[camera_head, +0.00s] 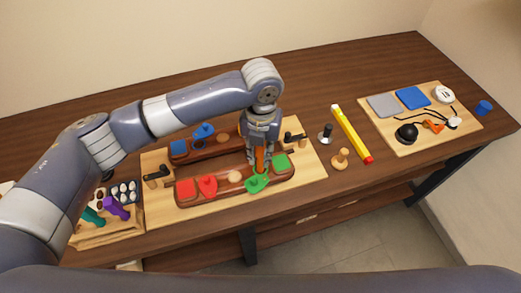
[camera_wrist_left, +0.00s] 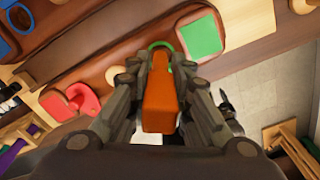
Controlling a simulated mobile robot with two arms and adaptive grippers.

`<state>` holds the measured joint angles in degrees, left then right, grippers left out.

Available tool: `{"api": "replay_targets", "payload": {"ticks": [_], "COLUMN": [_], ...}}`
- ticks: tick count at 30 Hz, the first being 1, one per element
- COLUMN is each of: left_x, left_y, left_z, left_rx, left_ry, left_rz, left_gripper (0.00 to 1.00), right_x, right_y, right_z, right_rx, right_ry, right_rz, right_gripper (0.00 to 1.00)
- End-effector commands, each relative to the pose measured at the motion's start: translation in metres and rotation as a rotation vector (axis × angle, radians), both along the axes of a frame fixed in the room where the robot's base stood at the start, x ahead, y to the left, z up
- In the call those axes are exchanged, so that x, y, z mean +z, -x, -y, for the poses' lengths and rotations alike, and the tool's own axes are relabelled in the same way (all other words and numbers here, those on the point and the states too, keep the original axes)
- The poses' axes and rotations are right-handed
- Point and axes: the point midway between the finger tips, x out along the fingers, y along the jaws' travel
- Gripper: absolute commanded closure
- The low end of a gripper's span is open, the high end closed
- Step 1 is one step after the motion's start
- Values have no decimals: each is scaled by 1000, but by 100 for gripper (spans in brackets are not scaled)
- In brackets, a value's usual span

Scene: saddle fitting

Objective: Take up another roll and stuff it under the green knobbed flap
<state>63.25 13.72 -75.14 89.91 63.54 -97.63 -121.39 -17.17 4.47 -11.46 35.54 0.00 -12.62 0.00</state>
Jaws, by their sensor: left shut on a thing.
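My left gripper (camera_head: 260,160) reaches down over the front red-brown block (camera_head: 222,196). It is shut on an orange, block-like thing (camera_wrist_left: 160,100), which also shows in the head view (camera_head: 260,159). The green knobbed flap (camera_head: 257,183) lies at the right part of that block, just below the orange thing. In the left wrist view, only a green rim (camera_wrist_left: 160,44) shows past the orange thing; whether they touch is unclear. White rolls (camera_head: 124,191) appear to stand in a dark holder at the left. My right gripper is not in view.
A red flap (camera_head: 207,186) and green square (camera_head: 281,162) lie on the same block. A rear block carries a blue flap (camera_head: 203,131). A board with several items lies far right.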

Motion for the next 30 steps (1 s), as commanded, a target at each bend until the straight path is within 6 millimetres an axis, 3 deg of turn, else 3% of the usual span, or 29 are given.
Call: {"api": "replay_targets", "payload": {"ticks": [30], "left_x": [-8], "left_y": [0], "left_z": [0], "left_rx": [0], "left_ry": [1], "left_rz": [0], "left_gripper": [98], "right_x": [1], "right_y": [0], "right_z": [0], "right_rx": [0], "right_ry": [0], "right_rz": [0], "right_gripper": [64]}}
